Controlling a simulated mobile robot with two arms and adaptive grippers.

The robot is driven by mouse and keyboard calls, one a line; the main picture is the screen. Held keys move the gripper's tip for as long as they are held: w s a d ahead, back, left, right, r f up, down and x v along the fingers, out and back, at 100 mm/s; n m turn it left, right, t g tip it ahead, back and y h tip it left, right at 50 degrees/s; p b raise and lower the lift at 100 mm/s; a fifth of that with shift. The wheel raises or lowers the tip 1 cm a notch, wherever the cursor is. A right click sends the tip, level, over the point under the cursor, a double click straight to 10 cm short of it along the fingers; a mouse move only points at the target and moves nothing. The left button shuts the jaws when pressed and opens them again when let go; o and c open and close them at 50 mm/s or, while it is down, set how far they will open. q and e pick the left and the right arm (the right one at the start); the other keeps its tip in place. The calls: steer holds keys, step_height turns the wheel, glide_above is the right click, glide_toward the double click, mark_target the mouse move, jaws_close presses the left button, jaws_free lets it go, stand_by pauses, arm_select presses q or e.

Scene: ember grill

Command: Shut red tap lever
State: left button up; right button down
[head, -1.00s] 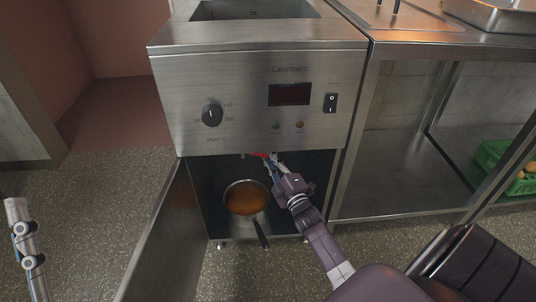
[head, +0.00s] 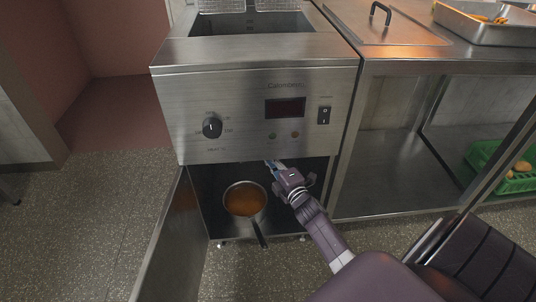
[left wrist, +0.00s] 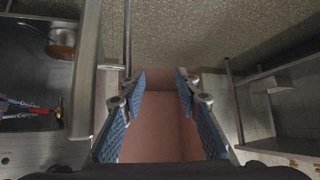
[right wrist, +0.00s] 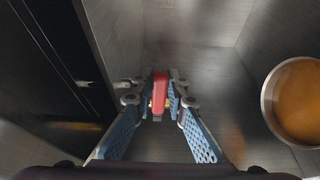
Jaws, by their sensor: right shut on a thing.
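The red tap lever (right wrist: 160,86) is between the fingertips of my right gripper (right wrist: 161,100) in the right wrist view, and the gripper is shut on it. In the head view my right gripper (head: 272,165) reaches into the open cabinet under the fryer, at the lower edge of the control panel; the lever is hidden there. The lever (left wrist: 58,109) also shows at the left of the left wrist view, beside the right gripper's fingers. My left gripper (left wrist: 160,88) is open and empty, away from the lever. It is not in the head view.
A pan of orange-brown liquid (head: 243,200) stands on the cabinet floor below the lever, its handle pointing forward. The cabinet door (head: 172,240) hangs open on the left. The control panel (head: 240,115) overhangs the cabinet. A steel counter (head: 400,60) stands at the right.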

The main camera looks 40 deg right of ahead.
arm_select(q)
steer(key=shift+s+a+f+g+y+p, duration=0.1)
steer(key=shift+s+a+f+g, duration=0.2)
steer(key=shift+s+f, duration=0.3)
steer(key=shift+s+a+f+g+y+p, duration=0.15)
steer(key=shift+s+f+g, duration=0.25)
steer(key=shift+s, duration=0.4)
steer(key=shift+s+a+f+g+y+p, duration=0.1)
steer(key=shift+s+a+f+g, duration=0.15)
steer(key=shift+s+f+g, duration=0.35)
arm_select(e)
steer(key=shift+r+n, duration=0.3)
steer(key=shift+r, duration=0.05)
arm_select(q)
steer(key=shift+s+r, duration=0.1)
steer(key=shift+r, duration=0.05)
arm_select(e)
steer(key=c, duration=1.9)
jaws_free()
steer(key=shift+w+a, duration=0.1)
steer(key=shift+f, duration=0.1)
steer(key=s, duration=0.4)
steer(key=s+a, duration=0.1)
steer(key=s, duration=0.7)
steer(key=shift+a, duration=0.4)
